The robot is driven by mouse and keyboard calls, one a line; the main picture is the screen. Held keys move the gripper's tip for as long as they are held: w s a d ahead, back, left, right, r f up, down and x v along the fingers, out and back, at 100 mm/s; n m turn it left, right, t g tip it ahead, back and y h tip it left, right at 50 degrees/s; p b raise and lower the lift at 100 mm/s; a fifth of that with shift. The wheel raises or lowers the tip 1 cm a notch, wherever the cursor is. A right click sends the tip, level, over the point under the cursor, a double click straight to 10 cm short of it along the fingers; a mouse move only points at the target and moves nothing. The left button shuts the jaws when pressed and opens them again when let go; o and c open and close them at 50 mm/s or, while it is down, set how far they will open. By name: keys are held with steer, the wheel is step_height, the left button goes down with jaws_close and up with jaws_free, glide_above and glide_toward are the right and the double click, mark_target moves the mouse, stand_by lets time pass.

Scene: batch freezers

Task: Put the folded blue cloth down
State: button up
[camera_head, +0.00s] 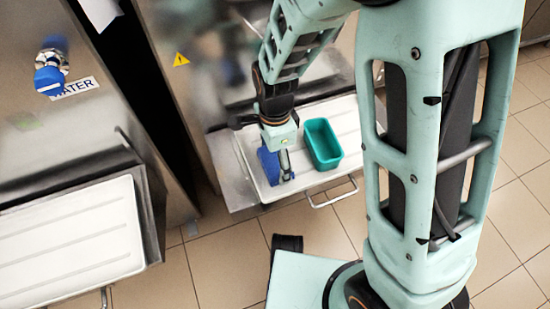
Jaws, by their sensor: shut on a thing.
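The folded blue cloth (269,164) is at my gripper (284,172), low over the left front part of a white ribbed tray (247,143). My gripper is shut on the cloth and points down. The arm's wrist hides part of the cloth from above. I cannot tell whether the cloth touches the tray.
A teal rectangular tub (322,145) stands on the same tray, just right of my gripper. A wire handle (333,196) sticks out at the tray's front. Another white tray (70,245) is at the left, below a blue-capped tap (50,75) marked "WATER".

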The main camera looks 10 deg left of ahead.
mark_target(274, 160)
steer(key=o, duration=1.2)
steer(key=shift+f, duration=0.2)
step_height(274, 160, up, 11)
steer(key=p, duration=0.4)
steer(key=shift+a, duration=0.15)
